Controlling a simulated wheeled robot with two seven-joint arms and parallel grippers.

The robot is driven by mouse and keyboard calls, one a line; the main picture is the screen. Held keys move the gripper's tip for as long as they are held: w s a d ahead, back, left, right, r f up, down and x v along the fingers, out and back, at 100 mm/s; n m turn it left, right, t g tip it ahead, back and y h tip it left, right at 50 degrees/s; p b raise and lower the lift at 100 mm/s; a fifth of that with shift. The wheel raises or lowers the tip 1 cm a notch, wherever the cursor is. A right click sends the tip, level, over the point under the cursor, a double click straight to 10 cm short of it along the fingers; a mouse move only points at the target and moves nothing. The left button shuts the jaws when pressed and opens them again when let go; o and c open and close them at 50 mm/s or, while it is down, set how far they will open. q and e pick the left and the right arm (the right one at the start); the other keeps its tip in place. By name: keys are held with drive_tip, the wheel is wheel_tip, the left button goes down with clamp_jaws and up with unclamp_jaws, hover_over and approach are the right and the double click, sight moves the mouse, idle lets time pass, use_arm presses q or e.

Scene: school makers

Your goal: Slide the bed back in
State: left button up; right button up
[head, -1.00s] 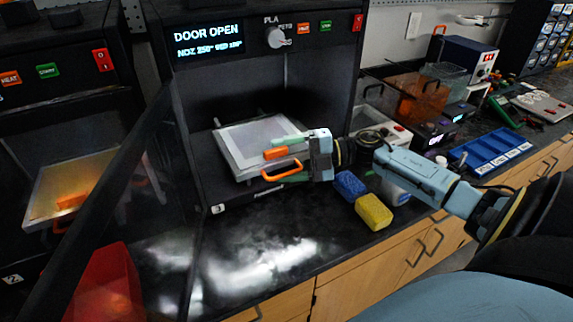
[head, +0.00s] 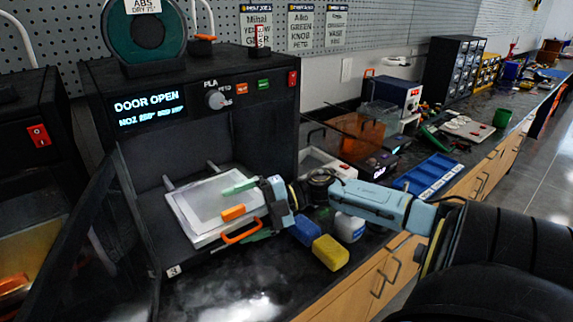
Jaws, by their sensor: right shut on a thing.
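The bed (head: 187,211) is a pale plate on a light frame, pulled partly out of the open black printer (head: 93,110). An orange handle (head: 241,232) is at its front. My right gripper (head: 254,214) is at the front right of the bed and shut on the handle; its exact contact is partly hidden by the gripper body. A small orange piece (head: 233,213) and a green piece (head: 240,187) show beside the gripper over the bed. My left gripper is not in view.
The printer's dark door (head: 110,235) stands open at the left. A blue sponge (head: 305,232), a yellow sponge (head: 330,252) and a white bottle (head: 349,227) are right of the bed. A blue tray (head: 425,175) is farther right. The counter before the printer is clear.

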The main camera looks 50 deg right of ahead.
drive_tip(key=shift+s+d+r, duration=0.2)
drive_tip(key=shift+d+r, duration=0.6)
drive_tip(key=shift+d, duration=0.25)
drive_tip(key=shift+f+p+v, duration=0.2)
drive_tip(key=shift+p+v, duration=0.65)
drive_tip(key=shift+v, duration=1.2)
drive_tip(key=shift+c, duration=1.3)
drive_tip(key=shift+s+d, duration=0.35)
drive_tip(key=shift+s, duration=0.05)
drive_tip(key=c, duration=0.9)
drive_tip(key=shift+o, duration=0.2)
drive_tip(key=f+p+v, duration=0.1)
drive_tip(key=p+v, duration=0.1)
drive_tip(key=v, duration=0.5)
drive_tip(key=shift+s, duration=0.45)
drive_tip(key=shift+f, duration=0.1)
